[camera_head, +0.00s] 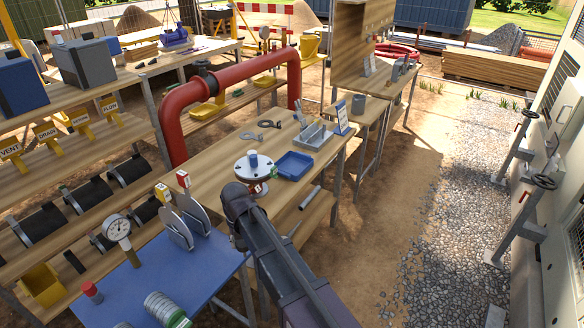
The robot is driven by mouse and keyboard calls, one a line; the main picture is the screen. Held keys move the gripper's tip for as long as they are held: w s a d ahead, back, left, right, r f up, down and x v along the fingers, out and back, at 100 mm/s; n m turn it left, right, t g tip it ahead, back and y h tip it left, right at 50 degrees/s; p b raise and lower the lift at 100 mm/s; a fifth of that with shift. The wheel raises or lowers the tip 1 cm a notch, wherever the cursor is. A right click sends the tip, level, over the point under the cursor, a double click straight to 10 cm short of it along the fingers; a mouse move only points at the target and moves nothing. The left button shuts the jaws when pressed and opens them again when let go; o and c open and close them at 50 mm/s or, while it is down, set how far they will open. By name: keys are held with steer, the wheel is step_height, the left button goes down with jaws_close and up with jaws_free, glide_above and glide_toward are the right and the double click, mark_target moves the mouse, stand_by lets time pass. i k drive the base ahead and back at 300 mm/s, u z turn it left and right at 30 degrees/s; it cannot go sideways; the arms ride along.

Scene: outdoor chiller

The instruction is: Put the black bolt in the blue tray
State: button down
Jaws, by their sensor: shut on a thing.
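The blue tray (294,165) lies on the wooden workbench (215,185), right of a round white flange (243,170) with a blue piece on top. It looks empty. My dark arm reaches up from the bottom, and its end with my gripper (238,238) is at the bench's near edge, in front of and left of the tray. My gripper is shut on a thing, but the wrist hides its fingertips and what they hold. I cannot make out the black bolt in this view.
A grey divided bin (314,135) and a small sign (342,117) stand behind the tray. A red pipe (178,120) arches behind the bench. A blue-topped table (165,275) with a gauge (118,229) is at the lower left.

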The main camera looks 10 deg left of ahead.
mark_target(293, 166)
steer(key=z, duration=0.05)
steer(key=i, duration=0.95)
steer(key=u, duration=0.15)
steer(key=k, duration=0.9)
steer(key=z, duration=0.15)
steer(key=i, duration=0.65)
steer(key=u, duration=0.05)
